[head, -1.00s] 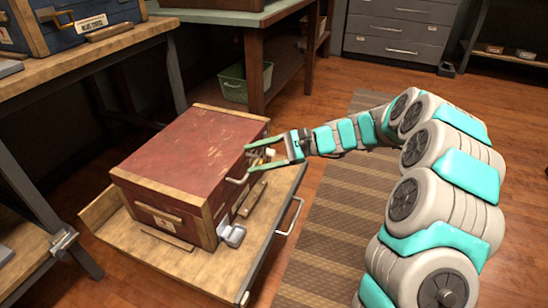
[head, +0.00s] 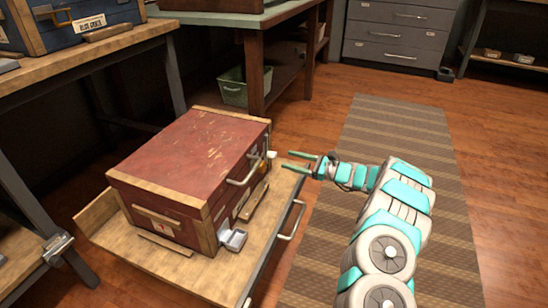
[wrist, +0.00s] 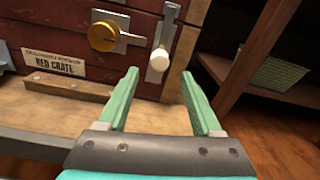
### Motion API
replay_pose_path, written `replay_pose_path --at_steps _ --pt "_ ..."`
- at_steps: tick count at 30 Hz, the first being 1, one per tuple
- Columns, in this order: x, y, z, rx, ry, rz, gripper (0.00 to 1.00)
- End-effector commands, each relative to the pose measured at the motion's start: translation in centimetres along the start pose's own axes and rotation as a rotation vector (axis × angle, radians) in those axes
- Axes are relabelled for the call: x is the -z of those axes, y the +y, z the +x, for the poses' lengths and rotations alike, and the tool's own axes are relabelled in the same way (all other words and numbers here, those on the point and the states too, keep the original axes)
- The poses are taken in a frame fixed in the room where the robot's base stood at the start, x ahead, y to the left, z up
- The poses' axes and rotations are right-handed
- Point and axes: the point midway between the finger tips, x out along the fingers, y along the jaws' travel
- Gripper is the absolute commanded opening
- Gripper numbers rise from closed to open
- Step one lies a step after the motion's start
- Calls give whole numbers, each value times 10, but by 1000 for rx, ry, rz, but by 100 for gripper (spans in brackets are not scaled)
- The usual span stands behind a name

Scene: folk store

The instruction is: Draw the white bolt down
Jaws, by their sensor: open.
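The white bolt (wrist: 159,61) has a round white knob on an upright metal plate, near the right edge of the red crate's front in the wrist view. In the head view its white knob (head: 271,155) shows small at the crate's far corner. The red crate (head: 190,155) stands on a wooden tray. My gripper (head: 305,160) is open and empty, to the right of the bolt and apart from it. In the wrist view its two green fingers (wrist: 160,78) point toward the crate, with the knob beyond and between their tips.
A round brass knob (wrist: 102,37) on a metal latch sits left of the bolt. A grey metal piece (head: 233,239) is at the crate's near corner. The tray (head: 235,268) has a metal handle (head: 292,220).

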Motion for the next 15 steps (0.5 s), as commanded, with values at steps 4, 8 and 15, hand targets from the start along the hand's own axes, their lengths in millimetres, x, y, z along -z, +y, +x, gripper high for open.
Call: replay_pose_path --at_steps 4,8,15 --pt "0 1 23 -4 1 -1 67" --pt "0 0 43 -1 1 -2 67" --pt "-1 1 66 -2 0 -3 67"
